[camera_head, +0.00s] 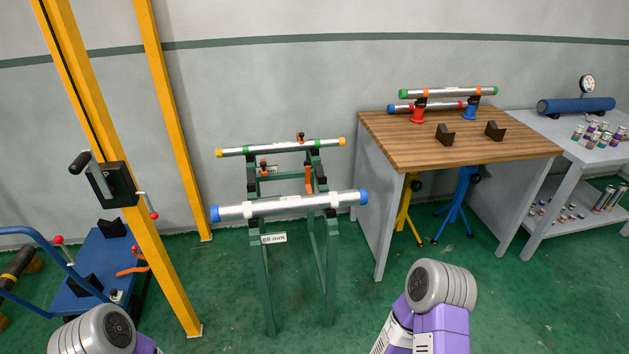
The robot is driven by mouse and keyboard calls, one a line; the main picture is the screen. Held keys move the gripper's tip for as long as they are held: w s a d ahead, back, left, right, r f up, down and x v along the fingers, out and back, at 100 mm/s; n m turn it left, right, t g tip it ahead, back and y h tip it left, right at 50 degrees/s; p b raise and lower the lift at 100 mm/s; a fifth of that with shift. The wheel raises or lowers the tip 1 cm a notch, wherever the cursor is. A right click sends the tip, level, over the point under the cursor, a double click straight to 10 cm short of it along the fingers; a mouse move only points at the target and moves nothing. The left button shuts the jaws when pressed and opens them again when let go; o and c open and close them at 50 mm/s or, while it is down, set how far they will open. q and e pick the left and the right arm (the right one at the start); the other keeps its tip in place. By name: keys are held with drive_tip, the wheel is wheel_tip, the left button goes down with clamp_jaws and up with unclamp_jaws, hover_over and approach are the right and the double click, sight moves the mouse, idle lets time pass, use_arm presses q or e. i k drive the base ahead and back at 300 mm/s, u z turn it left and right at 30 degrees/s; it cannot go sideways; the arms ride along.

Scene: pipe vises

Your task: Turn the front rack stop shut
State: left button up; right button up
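A green metal rack (266,290) stands in the middle of the floor with a "68 mm" label (273,239) on its front. A thick silver pipe with blue end caps (290,204) lies across its front. A thinner pipe with yellow caps and green bands (280,147) lies across its back. An orange stop (309,179) stands upright on the right rail, just behind the front pipe. Smaller orange parts with black pieces sit near the back pipe (264,166). I cannot tell how each stop is set. Neither gripper shows; only grey and purple arm links appear at the bottom edge.
Yellow posts (172,120) stand left of the rack, one carrying a crank (91,172). A blue cart (98,262) is at far left. A wooden-topped bench (395,147) with pipes and a grey shelf table (563,130) are right. The floor before the rack is clear.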

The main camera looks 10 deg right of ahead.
sight(305, 163)
drive_tip(key=z, duration=0.85)
drive_tip(key=i, duration=1.35)
drive_tip(key=u, duration=0.4)
